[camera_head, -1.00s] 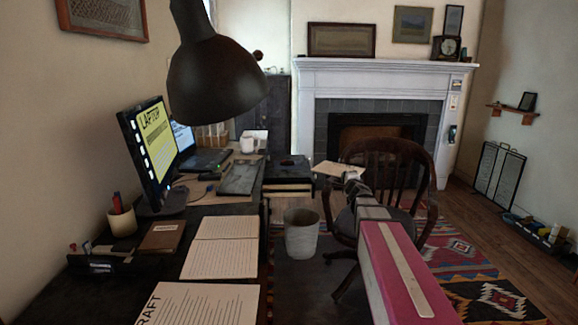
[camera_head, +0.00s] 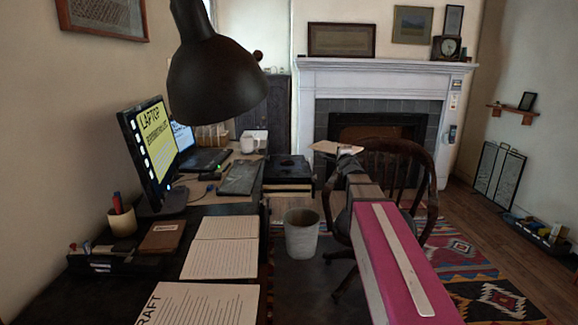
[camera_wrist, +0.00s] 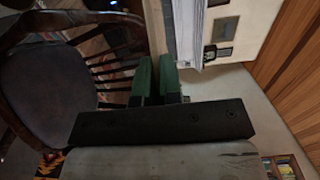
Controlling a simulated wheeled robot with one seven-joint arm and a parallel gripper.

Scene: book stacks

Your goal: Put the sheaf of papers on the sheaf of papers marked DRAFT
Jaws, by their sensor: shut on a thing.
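My gripper (camera_head: 347,152) is shut on a thin cream sheaf of papers (camera_head: 326,147), held in the air beyond the desk's right side, in front of the fireplace. In the wrist view my gripper's green fingers (camera_wrist: 157,68) pinch the sheaf (camera_wrist: 154,28), which shows nearly edge-on as a tan strip. The sheaf marked DRAFT (camera_head: 205,303) lies on the desk at the near left, its bottom cut off by the frame. It is well apart from the held sheaf and is not seen in the wrist view.
A lined open notebook (camera_head: 220,246) lies just beyond DRAFT. A black lamp (camera_head: 215,80) hangs over the desk. A bin (camera_head: 301,234) and wooden chair (camera_head: 395,160) stand right of it.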

